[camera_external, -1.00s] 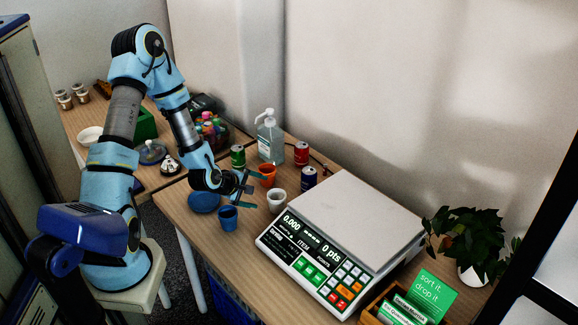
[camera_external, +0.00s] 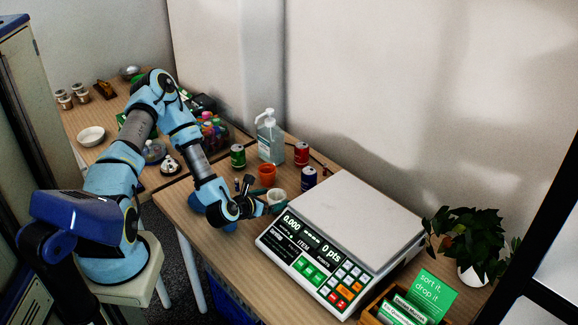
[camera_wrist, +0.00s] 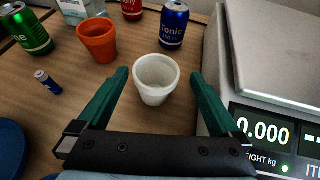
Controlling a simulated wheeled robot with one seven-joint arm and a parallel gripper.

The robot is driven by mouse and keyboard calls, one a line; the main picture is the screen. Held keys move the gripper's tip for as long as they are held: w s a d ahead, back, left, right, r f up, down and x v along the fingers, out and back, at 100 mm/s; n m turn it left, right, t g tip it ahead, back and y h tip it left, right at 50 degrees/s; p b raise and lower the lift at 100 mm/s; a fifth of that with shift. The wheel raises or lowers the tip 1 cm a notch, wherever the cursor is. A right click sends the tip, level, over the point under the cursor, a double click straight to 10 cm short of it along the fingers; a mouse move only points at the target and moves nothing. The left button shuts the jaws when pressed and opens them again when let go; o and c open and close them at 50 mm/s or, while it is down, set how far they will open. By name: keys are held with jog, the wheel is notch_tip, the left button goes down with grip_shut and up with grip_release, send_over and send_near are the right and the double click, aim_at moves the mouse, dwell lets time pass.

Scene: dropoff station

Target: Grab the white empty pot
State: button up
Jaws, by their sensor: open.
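The white pot (camera_wrist: 155,82) stands upright on the wooden table in the wrist view, and its inside looks empty. It also shows in the external view (camera_external: 277,198), just left of the scale. My gripper (camera_wrist: 160,76) is open, with one green finger on each side of the pot near its rim. I cannot tell whether either finger touches it. In the external view my gripper (camera_external: 271,203) is low over the table at the pot, and partly covers it.
The scale (camera_wrist: 285,60) stands close to the right of my gripper. An orange pot (camera_wrist: 98,42), a blue Tonic can (camera_wrist: 173,24), a green can (camera_wrist: 27,30) and a small blue item (camera_wrist: 46,81) stand or lie nearby. A sanitizer bottle (camera_external: 270,140) is behind.

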aim_at(281, 194)
jog(key=p+x, duration=0.1)
jog(key=x, duration=0.1)
jog(key=p+x, duration=0.1)
jog(key=x, duration=0.2)
jog(key=shift+w+r+p, duration=0.15)
jog(key=shift+w+p, duration=0.15)
jog(key=shift+w, duration=0.05)
jog(key=shift+w+d+f, duration=0.1)
jog(key=shift+w+f, duration=0.2)
jog(key=c, duration=1.4)
